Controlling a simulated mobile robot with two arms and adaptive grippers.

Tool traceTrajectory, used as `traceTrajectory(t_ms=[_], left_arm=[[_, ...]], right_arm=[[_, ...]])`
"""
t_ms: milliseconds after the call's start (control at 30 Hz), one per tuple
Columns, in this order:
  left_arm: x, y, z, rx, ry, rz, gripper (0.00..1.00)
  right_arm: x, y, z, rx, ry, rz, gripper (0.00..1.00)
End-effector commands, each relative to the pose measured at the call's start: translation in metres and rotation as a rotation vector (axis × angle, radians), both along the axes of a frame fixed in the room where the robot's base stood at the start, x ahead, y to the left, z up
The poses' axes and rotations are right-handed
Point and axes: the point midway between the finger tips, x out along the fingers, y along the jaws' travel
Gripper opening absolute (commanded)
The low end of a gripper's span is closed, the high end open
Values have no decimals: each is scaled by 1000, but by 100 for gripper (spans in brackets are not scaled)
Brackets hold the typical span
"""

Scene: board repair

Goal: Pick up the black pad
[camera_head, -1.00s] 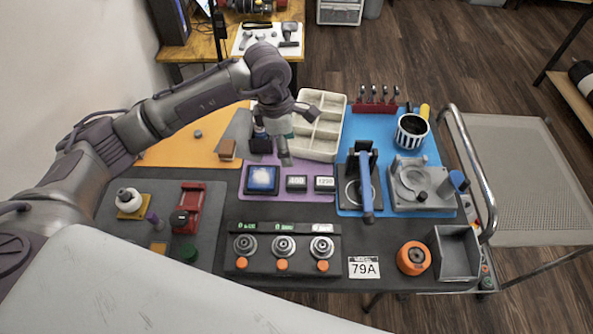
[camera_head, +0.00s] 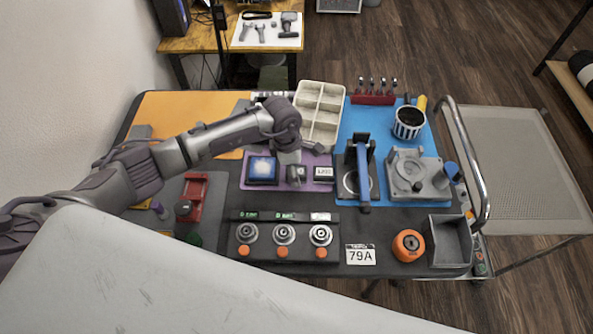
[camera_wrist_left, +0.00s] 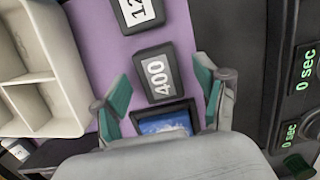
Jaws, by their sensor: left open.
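A black pad labelled 400 (camera_head: 297,173) lies on the purple mat (camera_head: 242,183), partly hidden by my left gripper (camera_head: 290,160) in the head view. In the left wrist view the 400 pad (camera_wrist_left: 156,72) is framed between the teal fingertips of my open left gripper (camera_wrist_left: 162,88), which appears to be above it and holds nothing. A second black pad labelled 1200 (camera_head: 324,174) is just right of it; it also shows in the left wrist view (camera_wrist_left: 136,12). My right gripper is not in view.
A black-framed block with a blue top (camera_head: 262,170) is left of the 400 pad. A cream divided tray (camera_head: 318,116) stands behind. The knob panel (camera_head: 284,240) is in front. A blue-handled tool (camera_head: 361,175) stands to the right on the blue mat (camera_head: 391,193).

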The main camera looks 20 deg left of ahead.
Motion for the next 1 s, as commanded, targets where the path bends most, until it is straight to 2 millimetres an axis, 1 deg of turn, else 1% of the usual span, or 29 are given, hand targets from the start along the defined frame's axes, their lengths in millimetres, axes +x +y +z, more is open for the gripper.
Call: traceTrajectory(t_ms=[200, 267, 300, 533, 567, 833, 933, 1000], left_arm=[[0, 0, -1, 0, -1, 0, 73], [0, 0, -1, 0, -1, 0, 63], [0, 0, -1, 0, -1, 0, 56], [0, 0, -1, 0, -1, 0, 18], [0, 0, -1, 0, -1, 0, 16], [1, 0, 1, 0, -1, 0, 16], [1, 0, 5, 1, -2, -1, 16], [2, 1, 12, 0, -4, 0, 16]], right_arm=[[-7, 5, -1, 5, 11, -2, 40], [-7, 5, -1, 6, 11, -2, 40], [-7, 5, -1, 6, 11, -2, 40], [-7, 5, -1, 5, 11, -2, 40], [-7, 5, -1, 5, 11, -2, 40], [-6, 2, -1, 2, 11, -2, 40], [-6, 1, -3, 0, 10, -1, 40], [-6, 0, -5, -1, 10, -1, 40]])
